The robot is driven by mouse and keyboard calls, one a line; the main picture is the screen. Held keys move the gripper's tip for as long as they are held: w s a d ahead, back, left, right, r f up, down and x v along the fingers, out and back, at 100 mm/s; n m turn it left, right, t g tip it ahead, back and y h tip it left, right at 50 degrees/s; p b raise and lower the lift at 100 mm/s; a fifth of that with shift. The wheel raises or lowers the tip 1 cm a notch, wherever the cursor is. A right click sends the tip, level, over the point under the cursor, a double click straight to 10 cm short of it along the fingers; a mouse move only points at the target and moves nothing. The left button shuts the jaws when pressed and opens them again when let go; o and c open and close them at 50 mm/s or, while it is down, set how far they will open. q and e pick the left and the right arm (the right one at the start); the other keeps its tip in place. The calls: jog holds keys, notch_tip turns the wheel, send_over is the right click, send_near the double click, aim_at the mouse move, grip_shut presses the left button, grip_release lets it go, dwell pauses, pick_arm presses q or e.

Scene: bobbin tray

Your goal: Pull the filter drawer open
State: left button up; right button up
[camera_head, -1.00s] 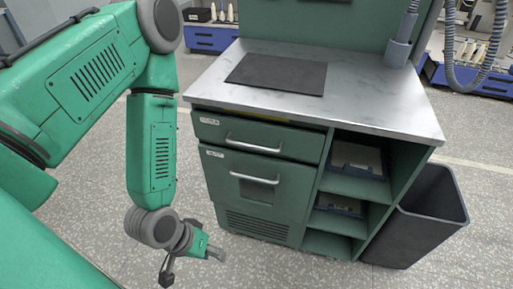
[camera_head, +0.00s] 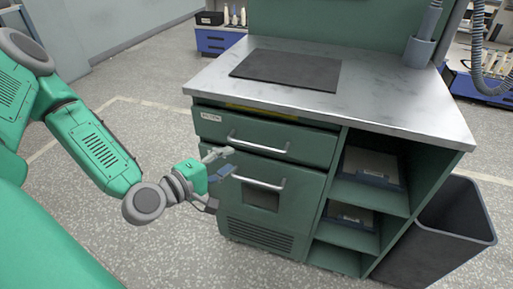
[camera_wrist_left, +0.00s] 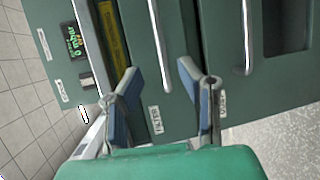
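My left gripper (camera_head: 222,162) is open and empty, near the cabinet's left side, just below the upper handle's left end. In the left wrist view the upper handle (camera_wrist_left: 160,45) appears between the open fingers (camera_wrist_left: 160,72); I see no contact. The lower handle (camera_wrist_left: 247,40) is right of them. My right gripper is out of view.
The metal worktop (camera_head: 400,105) overhangs the drawers and carries a dark mat (camera_head: 286,70). Open shelves (camera_head: 368,195) with trays fill the cabinet's right side. A dark bin (camera_head: 435,240) stands to the right. The floor left of the cabinet is clear.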

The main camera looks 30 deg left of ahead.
aim_at(254, 147)
pick_arm(q)
jog(key=b+x, duration=0.2)
jog(key=x, duration=0.8)
jog(key=shift+w+d+f, duration=0.1)
jog(key=shift+w+f, duration=0.05)
jog(key=shift+w, duration=0.2)
grip_shut()
